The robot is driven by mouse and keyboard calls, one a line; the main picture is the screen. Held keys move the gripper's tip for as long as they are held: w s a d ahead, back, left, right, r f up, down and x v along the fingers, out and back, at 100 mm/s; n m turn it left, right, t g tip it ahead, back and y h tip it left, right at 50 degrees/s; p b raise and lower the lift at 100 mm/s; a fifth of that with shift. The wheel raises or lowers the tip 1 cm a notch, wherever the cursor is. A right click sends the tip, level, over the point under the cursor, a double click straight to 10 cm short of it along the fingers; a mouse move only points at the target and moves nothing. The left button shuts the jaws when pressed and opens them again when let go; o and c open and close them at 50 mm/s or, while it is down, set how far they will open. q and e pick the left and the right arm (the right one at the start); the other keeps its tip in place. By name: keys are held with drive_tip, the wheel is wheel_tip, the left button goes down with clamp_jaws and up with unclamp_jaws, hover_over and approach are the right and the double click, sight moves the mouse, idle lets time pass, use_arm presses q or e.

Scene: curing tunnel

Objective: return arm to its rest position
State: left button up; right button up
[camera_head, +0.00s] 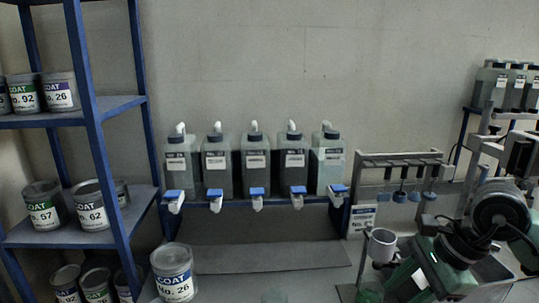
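My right arm enters from the right, with dark round joints and a grey-green end part. My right gripper (412,282) is low at the right, pointing down and left, close to a white cup (381,245) and a green translucent cup (370,292). Its fingertips are not clear, so I cannot tell whether it is open or holds anything. My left arm and gripper are not in view.
A grey can labelled No. 26 (174,272) stands at the bottom centre-left. Several bottles with blue taps (256,165) line a blue rack. A blue shelf (95,110) with cans is left. A hook rail (400,160) with hanging tools stands behind my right arm.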

drive_tip(key=s+a+y, duration=0.2)
drive_tip(key=a+y, duration=0.4)
drive_tip(key=a, duration=0.6)
drive_tip(key=s+a+r+m+t+y, duration=0.1)
drive_tip(key=s+a+r+m+y, duration=0.1)
drive_tip(key=a+r+m+y, duration=0.65)
drive_tip(key=w+d+r+m+t+h, duration=0.1)
drive_tip(key=w+d+r+m+t, duration=0.15)
drive_tip(key=m+t, duration=0.5)
drive_tip(key=w+d+r+m+t+h, duration=0.2)
drive_tip(key=w+d+m+t, duration=0.1)
drive_tip(key=m+t, duration=0.5)
drive_tip(key=d+f+m+g+h, duration=0.1)
drive_tip(key=d+f+m+h, duration=0.5)
drive_tip(key=f+m+h, duration=0.35)
drive_tip(key=d+f+m+g+h, duration=0.2)
drive_tip(key=d+f+m+h, duration=0.4)
drive_tip(key=f+m, duration=0.55)
drive_tip(key=s+f+m+g, duration=0.9)
drive_tip(key=s+f+g, duration=0.4)
drive_tip(key=s+f, duration=1.05)
drive_tip(key=f, duration=1.1)
drive_tip(key=s+f, duration=0.2)
drive_tip(key=f, duration=1.1)
drive_tip(key=s+d+f+n+g, duration=0.1)
drive_tip(key=s+d+f+g, duration=0.1)
drive_tip(key=s+f, duration=1.2)
drive_tip(key=shift+s+f, duration=0.2)
drive_tip(key=shift+s, duration=0.6)
